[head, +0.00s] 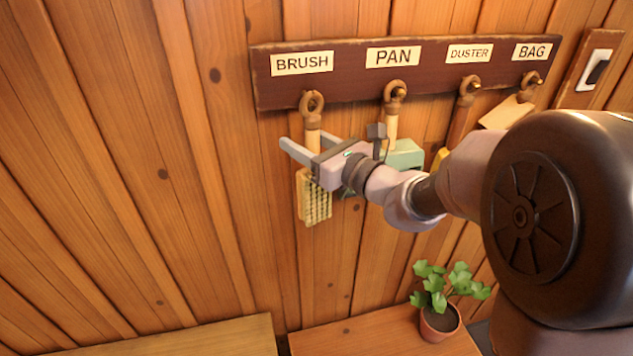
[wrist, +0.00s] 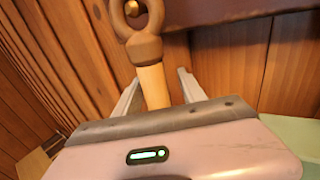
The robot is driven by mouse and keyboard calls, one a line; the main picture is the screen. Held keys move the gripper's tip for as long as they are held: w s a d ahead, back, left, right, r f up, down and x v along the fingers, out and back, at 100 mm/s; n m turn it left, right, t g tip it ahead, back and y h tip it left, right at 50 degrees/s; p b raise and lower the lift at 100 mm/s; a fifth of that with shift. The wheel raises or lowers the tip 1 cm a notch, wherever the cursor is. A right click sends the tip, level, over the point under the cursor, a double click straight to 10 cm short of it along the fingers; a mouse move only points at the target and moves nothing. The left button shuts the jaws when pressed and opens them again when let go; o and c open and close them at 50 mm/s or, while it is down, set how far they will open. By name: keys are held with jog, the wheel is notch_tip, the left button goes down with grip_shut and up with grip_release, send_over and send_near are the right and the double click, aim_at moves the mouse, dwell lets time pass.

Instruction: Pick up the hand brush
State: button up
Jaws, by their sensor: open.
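The hand brush (head: 316,203) hangs by the ring at its handle top from the hook under the BRUSH label. Its pale bristle block hangs below my gripper in the head view. My gripper (head: 296,149) is open, with its fingers at the height of the brush handle. I cannot tell whether a finger touches the handle. The lower handle is hidden behind my gripper's body.
A dark rack board (head: 350,89) carries labels BRUSH, PAN, DUSTER and BAG. The green pan (head: 405,154) hangs just right of the brush, partly behind my arm. A potted plant (head: 440,317) stands on a wooden surface below. The plank wall to the left is clear.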

jog(key=shift+s+d+r, duration=0.1)
jog(key=shift+s, duration=0.15)
jog(key=shift+c, duration=1.1)
jog(key=shift+w, duration=0.1)
grip_shut()
